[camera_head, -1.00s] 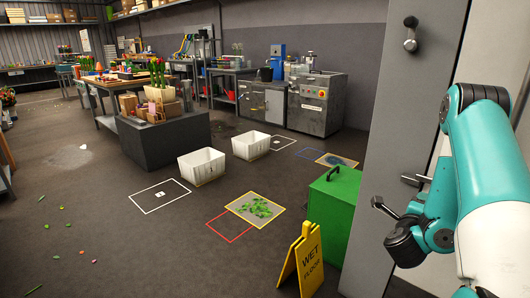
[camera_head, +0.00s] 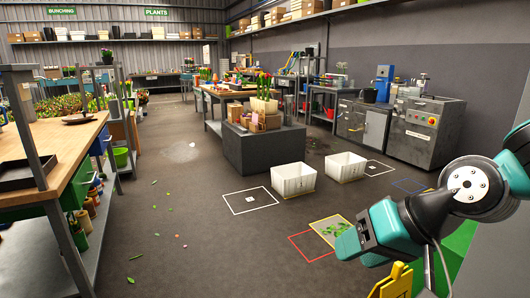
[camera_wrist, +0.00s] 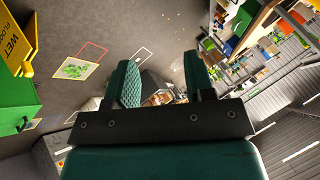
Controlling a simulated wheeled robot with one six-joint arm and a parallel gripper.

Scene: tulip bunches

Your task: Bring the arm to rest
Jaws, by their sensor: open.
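My arm shows at the right side of the head view, with my gripper (camera_head: 362,236) at its lower left end, held in the air over the floor. In the wrist view my gripper (camera_wrist: 158,62) has its two green padded fingers apart with nothing held between them. In the head view the gripper partly covers the yellow-edged mat with green leaves (camera_head: 331,227). The mat also shows in the wrist view (camera_wrist: 75,72).
A green box (camera_head: 462,245) and a yellow wet-floor sign (camera_head: 393,280) stand close below my arm. Two white crates (camera_head: 293,180) stand on the floor beyond. A wooden workbench (camera_head: 75,150) is at the left. The middle floor is largely clear, with scattered leaves.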

